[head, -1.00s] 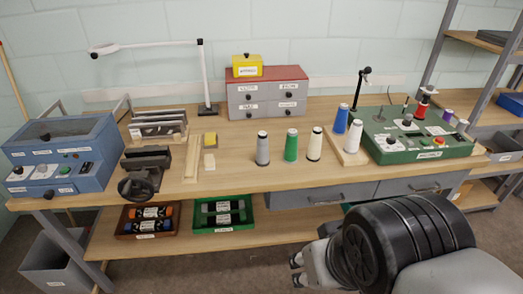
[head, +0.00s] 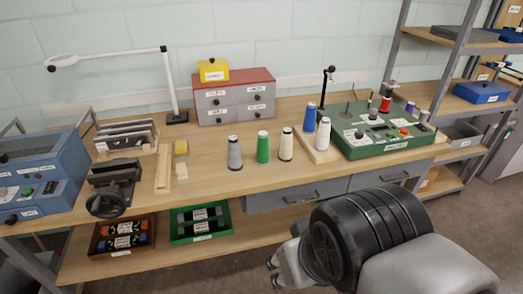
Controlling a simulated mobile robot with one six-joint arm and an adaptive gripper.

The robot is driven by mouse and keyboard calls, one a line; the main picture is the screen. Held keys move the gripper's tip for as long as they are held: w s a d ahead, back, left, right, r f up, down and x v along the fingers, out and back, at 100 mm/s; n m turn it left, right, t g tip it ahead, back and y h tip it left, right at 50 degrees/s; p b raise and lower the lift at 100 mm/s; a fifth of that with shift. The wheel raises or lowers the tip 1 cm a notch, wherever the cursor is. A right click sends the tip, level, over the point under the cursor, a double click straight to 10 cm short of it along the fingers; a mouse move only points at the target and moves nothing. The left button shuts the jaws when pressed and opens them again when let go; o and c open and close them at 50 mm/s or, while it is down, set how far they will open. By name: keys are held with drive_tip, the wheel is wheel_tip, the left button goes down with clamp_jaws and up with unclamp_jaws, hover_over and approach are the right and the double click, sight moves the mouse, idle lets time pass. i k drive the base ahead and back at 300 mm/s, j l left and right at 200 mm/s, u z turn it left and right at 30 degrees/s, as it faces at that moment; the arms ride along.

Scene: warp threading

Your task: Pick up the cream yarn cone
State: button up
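The cream yarn cone (head: 286,145) stands upright on the wooden bench top, at the right end of a row with a green cone (head: 263,148) and a grey cone (head: 235,153). A white cone (head: 323,133) and a blue cone (head: 309,117) stand on a wooden board just right of it. My gripper (head: 272,274) is low in front of the bench, below and apart from the cream cone. Its fingers are small and partly hidden by my arm, so its opening is unclear. No yarn cone shows at it.
A green control box (head: 385,140) with a red cone on it stands at the right. A grey drawer unit with a red top (head: 235,92) is behind the cones. A vise (head: 118,180) is at the left. Bench drawers (head: 300,196) sit under the front edge.

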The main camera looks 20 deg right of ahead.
sight(285, 153)
drive_tip(key=z, duration=1.35)
drive_tip(key=u, duration=0.2)
drive_tip(key=i+l+u, duration=0.25)
drive_tip(key=i+u, duration=0.15)
drive_tip(key=i, duration=0.15)
drive_tip(key=i+l+u, duration=0.8)
drive_tip(key=i+l, duration=0.5)
drive_tip(key=l, duration=0.15)
